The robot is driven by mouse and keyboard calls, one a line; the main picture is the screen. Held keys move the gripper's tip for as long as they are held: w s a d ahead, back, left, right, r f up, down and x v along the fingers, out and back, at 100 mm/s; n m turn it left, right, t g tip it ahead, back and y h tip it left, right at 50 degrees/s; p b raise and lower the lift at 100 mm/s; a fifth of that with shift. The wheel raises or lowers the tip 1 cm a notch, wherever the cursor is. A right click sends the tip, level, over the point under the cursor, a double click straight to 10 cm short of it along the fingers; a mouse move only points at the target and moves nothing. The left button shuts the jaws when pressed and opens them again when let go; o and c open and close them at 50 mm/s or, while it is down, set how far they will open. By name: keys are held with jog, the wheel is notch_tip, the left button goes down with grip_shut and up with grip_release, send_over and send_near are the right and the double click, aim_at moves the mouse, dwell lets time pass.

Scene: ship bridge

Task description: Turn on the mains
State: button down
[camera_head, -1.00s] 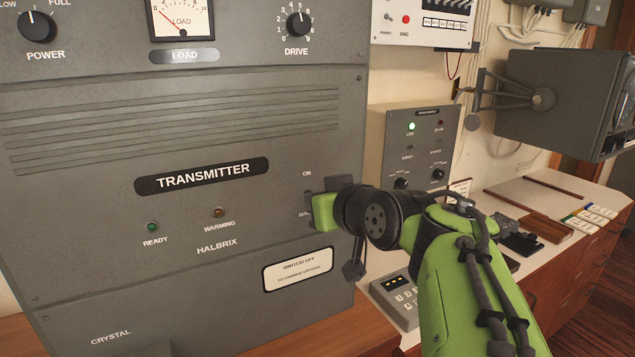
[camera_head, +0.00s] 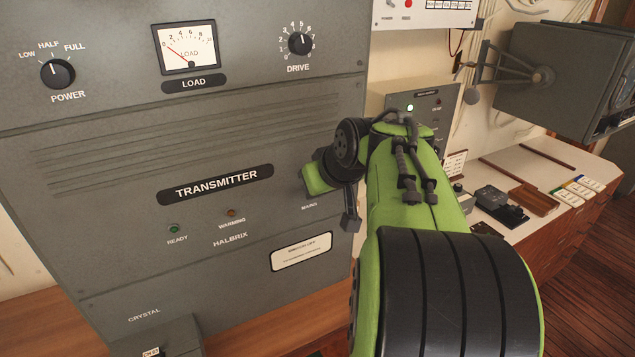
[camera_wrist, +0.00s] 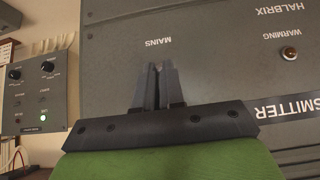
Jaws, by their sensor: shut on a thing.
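The grey transmitter cabinet (camera_head: 105,215) fills the left of the head view. Its MAINS label (camera_head: 309,206) shows just below my green gripper (camera_head: 317,178), which is against the right part of the panel. In the wrist view, turned upside down, my two dark fingers (camera_wrist: 158,85) are close together just beside the MAINS label (camera_wrist: 158,41). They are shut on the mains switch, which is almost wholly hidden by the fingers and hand. The READY lamp (camera_head: 174,229) looks dull green and the WARMING lamp (camera_head: 231,213) brownish; the latter looks amber in the wrist view (camera_wrist: 288,54).
A smaller grey panel with a lit green lamp (camera_head: 410,107) is on the wall behind my arm. A white-topped desk (camera_head: 530,170) with a key and coloured tabs stands at the right. A wooden ledge (camera_head: 265,310) runs below the cabinet.

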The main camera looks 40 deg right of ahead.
jog(key=c, duration=1.2)
grip_release()
jog(key=shift+c, duration=0.2)
jog(key=p+v, duration=0.2)
jog(key=v, duration=1.4)
jog(key=shift+f, duration=0.15)
